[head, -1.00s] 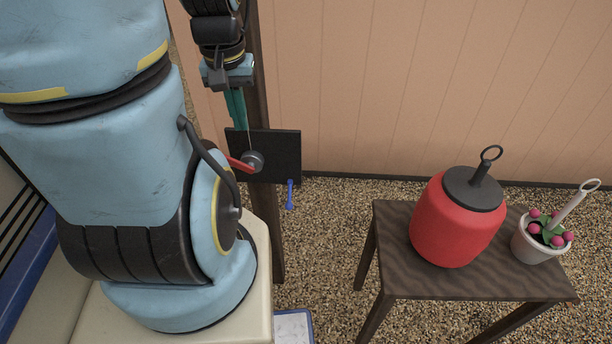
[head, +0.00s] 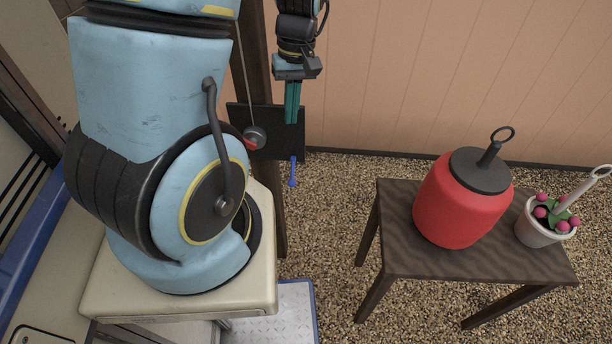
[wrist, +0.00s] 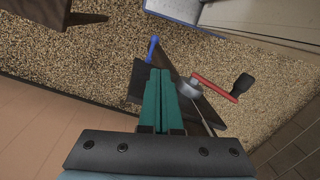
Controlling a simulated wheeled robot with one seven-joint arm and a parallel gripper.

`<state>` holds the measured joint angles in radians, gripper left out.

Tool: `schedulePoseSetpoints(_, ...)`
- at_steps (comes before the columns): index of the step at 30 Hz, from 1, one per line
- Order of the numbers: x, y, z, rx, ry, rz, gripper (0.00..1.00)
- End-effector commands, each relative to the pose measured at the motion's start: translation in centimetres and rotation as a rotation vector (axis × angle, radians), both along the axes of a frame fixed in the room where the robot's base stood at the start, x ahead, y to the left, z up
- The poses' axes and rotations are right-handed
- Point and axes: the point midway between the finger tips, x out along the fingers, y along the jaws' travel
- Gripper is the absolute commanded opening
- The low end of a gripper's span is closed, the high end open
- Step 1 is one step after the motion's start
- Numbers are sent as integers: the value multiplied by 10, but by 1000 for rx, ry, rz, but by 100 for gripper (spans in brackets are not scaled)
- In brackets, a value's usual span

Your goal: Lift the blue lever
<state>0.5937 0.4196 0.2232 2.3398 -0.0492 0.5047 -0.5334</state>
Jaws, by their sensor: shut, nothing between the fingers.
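The blue lever (head: 293,172) hangs down at the lower right of a black panel (head: 275,146) on a dark post. In the wrist view the blue lever (wrist: 152,46) shows just beyond the fingertips. My gripper (head: 291,121) has teal fingers that are shut and empty, pointing down in front of the panel's right part, above the lever and apart from it. In the wrist view the shut fingers (wrist: 157,72) lie over the panel. A grey hub with a red crank arm (wrist: 212,87) and black knob is beside them; my arm partly hides it in the head view.
A dark wooden table (head: 395,240) stands to the right with a red canister (head: 462,205) and a potted plant (head: 540,232) on it. A plank wall (head: 430,80) is behind. Gravel ground lies open between the panel and the table.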

Motion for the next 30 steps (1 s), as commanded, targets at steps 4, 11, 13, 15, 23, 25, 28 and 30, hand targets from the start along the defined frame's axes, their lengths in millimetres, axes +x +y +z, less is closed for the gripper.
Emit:
schedulePoseSetpoints(4,-2,-37,-42,145,15,95,0)
schedulePoseSetpoints(11,-8,-84,-98,372,-119,229,0)
schedulePoseSetpoints(13,-9,-95,-110,421,-179,256,0)
schedulePoseSetpoints(15,-10,-105,-119,454,-239,280,0)
schedulePoseSetpoints(23,-12,-124,-132,497,-358,321,0)
schedulePoseSetpoints(25,-12,-124,-132,498,-362,324,0)
schedulePoseSetpoints(28,-12,-124,-132,498,-361,324,0)
schedulePoseSetpoints(30,-12,-124,-132,498,-361,324,0)
